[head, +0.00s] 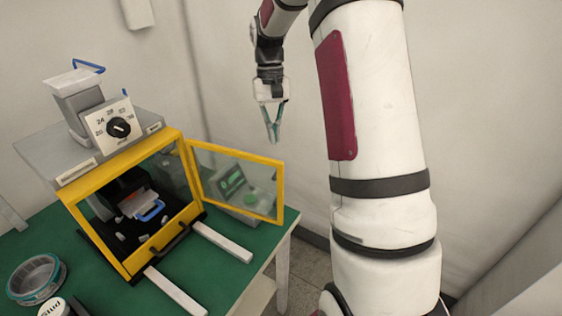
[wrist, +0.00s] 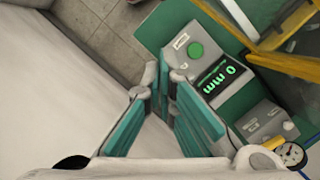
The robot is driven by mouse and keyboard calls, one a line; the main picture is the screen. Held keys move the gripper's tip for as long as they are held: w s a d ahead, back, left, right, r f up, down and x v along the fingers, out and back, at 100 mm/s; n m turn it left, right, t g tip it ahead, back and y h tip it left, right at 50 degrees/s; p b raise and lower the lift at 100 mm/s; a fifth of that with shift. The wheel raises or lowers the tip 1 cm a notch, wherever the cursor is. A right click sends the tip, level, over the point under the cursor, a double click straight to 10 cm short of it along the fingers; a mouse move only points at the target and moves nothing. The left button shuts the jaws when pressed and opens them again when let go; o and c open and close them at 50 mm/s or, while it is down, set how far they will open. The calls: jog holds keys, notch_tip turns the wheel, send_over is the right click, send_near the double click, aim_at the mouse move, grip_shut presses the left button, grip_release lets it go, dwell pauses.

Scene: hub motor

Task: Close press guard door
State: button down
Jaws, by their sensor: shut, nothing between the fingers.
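The press (head: 110,190) stands on the green table with a yellow-framed front opening. Its guard door (head: 238,182), a clear panel in a yellow frame, is swung open to the right, hinged at the opening's right side. The door's yellow frame also shows at the top right of the wrist view (wrist: 285,62). My gripper (head: 272,138) is shut and empty, with teal fingers pointing down. It hangs above and to the right of the door, apart from it. In the wrist view the fingers (wrist: 165,85) meet near a grey box with a green display.
A grey box with a green button and "0 mm" display (wrist: 205,65) sits behind the door. Two white rails (head: 222,241) lie in front of the press. A round clear container (head: 37,278) is at the table's left. Floor shows past the table's right edge.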

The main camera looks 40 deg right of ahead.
jog(key=s+a+f+p, duration=0.2)
jog(key=s+f, duration=0.3)
jog(key=f, duration=0.1)
jog(key=shift+a+f, duration=0.15)
jog(key=shift+a, duration=0.15)
jog(key=shift+s, duration=0.1)
